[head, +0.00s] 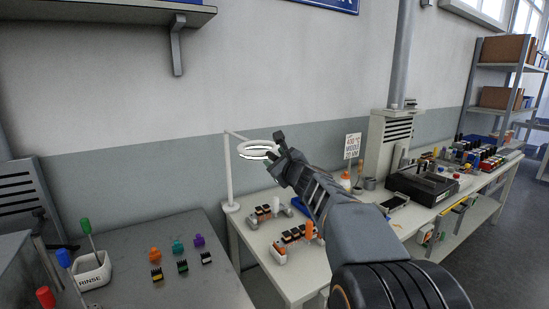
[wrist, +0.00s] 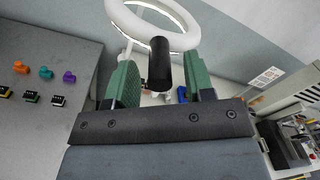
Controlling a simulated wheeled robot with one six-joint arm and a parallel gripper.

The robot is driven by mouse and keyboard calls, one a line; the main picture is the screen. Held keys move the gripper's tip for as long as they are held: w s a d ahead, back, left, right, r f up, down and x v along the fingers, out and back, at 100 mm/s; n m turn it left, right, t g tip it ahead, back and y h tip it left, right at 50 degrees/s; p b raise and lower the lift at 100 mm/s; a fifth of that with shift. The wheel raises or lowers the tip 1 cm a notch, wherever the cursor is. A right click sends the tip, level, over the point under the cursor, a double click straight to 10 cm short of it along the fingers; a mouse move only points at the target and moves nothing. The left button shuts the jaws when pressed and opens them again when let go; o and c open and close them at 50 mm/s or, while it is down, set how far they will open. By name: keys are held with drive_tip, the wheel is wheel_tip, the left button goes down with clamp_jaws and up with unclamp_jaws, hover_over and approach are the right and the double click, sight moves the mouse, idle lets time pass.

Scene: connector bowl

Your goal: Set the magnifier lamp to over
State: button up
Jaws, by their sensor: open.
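The magnifier lamp has a white ring head (head: 258,150) on a thin arm from a white post (head: 228,170) at the left end of the white workbench. The ring also fills the top of the wrist view (wrist: 155,38). A black cylindrical handle (wrist: 158,65) sticks out from the ring toward me. My gripper (head: 280,145) is open at the right side of the ring. In the wrist view its green fingers stand on either side of the handle (wrist: 158,75), with visible gaps. The handle is hard to make out in the head view.
Connector blocks in holders (head: 295,236) stand on the workbench (head: 262,238) below the lamp. A grey table (head: 190,285) at left bears small coloured connectors and a RINSE holder (head: 92,272). A grey vented unit (head: 388,140) and black device (head: 422,188) stand to the right.

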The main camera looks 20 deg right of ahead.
drive_tip(key=shift+w, duration=0.7)
clamp_jaws()
